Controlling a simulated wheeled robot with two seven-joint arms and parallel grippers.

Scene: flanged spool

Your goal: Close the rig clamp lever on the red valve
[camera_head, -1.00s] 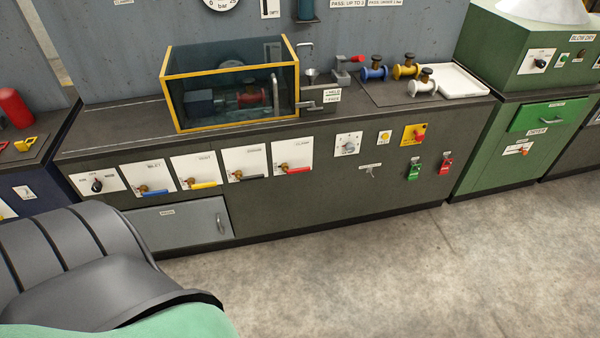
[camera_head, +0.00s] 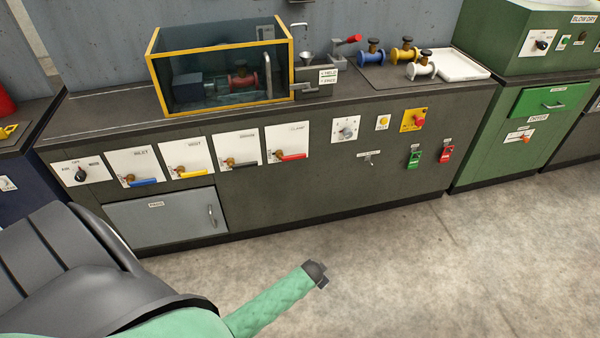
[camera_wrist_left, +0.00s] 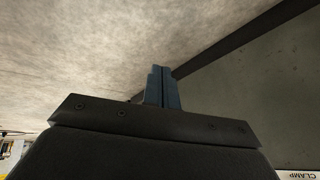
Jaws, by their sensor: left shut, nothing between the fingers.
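The red clamp lever (camera_head: 290,156) is on a white plate labelled CLAMP on the bench front, the rightmost of a row of coloured levers. Its handle lies roughly level, pointing right. The red valve (camera_head: 242,82) sits inside the yellow-framed glass tank (camera_head: 222,45) on the bench top. My left gripper (camera_wrist_left: 163,80) is shut and empty in the left wrist view, over the floor near the bench foot. In the head view the dark end of my green-sleeved arm (camera_head: 316,273) is in front of the bench, well below the lever and apart from it. My right gripper is not in view.
Spare valves and a white tray (camera_head: 462,64) stand on the bench. The floor in front is clear.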

